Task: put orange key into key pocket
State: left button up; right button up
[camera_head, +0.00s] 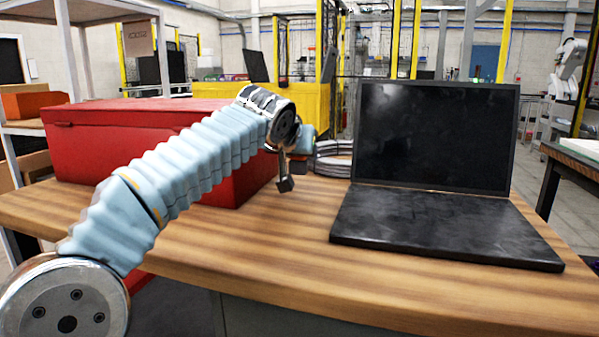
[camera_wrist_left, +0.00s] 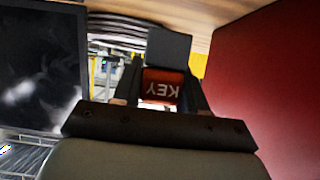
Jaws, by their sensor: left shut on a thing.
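The orange key (camera_wrist_left: 163,86), a small orange-red block marked "KEY", is between the fingers of my left gripper (camera_wrist_left: 160,90) in the wrist view. The lettering appears upside down there. In the head view my left gripper (camera_head: 287,172) hangs above the table between the red box and the laptop, and a bit of the orange key (camera_head: 300,167) shows beside a finger. The gripper is shut on the key. A dark square piece (camera_wrist_left: 168,48) shows just beyond the key; I cannot tell what it belongs to. I cannot make out a key pocket. My right gripper is not in view.
A wooden table (camera_head: 260,262) carries a large red box (camera_head: 110,140) at left and an open black laptop (camera_head: 440,225) at right. A grey coiled bundle (camera_head: 335,160) lies behind my gripper. The table front is clear.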

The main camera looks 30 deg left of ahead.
pick_arm(q)
jog(key=shift+w+a+f+b, duration=0.1)
jog(key=shift+w+f, duration=0.05)
jog(key=shift+f, duration=0.6)
jog(key=shift+w+a+f+b, duration=0.15)
jog(key=shift+w+f, duration=0.05)
jog(key=shift+f, duration=0.55)
jog(key=shift+w+a+f+b, duration=0.1)
jog(key=shift+w+f, duration=0.05)
jog(key=shift+f, duration=0.6)
jog(key=shift+f, duration=0.1)
jog(key=shift+f, duration=0.15)
jog(key=o, duration=1.1)
